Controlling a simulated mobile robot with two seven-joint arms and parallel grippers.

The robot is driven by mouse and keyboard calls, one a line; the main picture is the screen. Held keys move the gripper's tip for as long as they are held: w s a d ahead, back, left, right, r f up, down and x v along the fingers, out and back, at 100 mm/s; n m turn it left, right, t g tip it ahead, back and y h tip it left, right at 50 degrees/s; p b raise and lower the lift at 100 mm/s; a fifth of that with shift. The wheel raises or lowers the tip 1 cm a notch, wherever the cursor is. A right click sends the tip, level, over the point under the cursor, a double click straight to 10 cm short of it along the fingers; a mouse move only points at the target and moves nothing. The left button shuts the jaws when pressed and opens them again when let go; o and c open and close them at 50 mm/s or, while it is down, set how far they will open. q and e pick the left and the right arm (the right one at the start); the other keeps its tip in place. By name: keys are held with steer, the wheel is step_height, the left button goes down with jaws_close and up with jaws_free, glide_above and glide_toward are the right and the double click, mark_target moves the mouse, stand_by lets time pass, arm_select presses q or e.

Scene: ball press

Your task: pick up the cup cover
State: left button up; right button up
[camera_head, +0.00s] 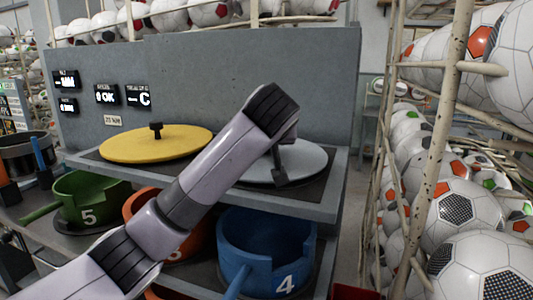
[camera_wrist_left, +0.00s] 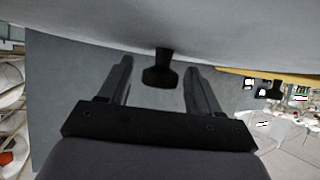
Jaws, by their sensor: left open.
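Two round covers lie on the grey shelf: a yellow cover (camera_head: 150,144) with a black knob (camera_head: 156,129), and a light grey cover (camera_head: 300,160) to its right. My left arm reaches across from the lower left. My left gripper (camera_head: 279,172) is at the grey cover and hides its knob in the head view. In the left wrist view the open fingers (camera_wrist_left: 157,68) stand on either side of a dark knob (camera_wrist_left: 160,76) under the grey cover (camera_wrist_left: 110,18), in an upside-down picture. No grip on the knob shows. My right gripper is not in view.
Below the shelf are a green cup (camera_head: 85,192) marked 5, an orange cup (camera_head: 198,232) partly behind my arm, and a blue cup (camera_head: 265,240) marked 4. A grey panel (camera_head: 220,70) stands behind. A rack of soccer balls (camera_head: 455,205) stands right.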

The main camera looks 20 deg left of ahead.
arm_select(q)
jaws_close()
steer(key=shift+r, duration=0.15)
steer(key=shift+r, duration=0.1)
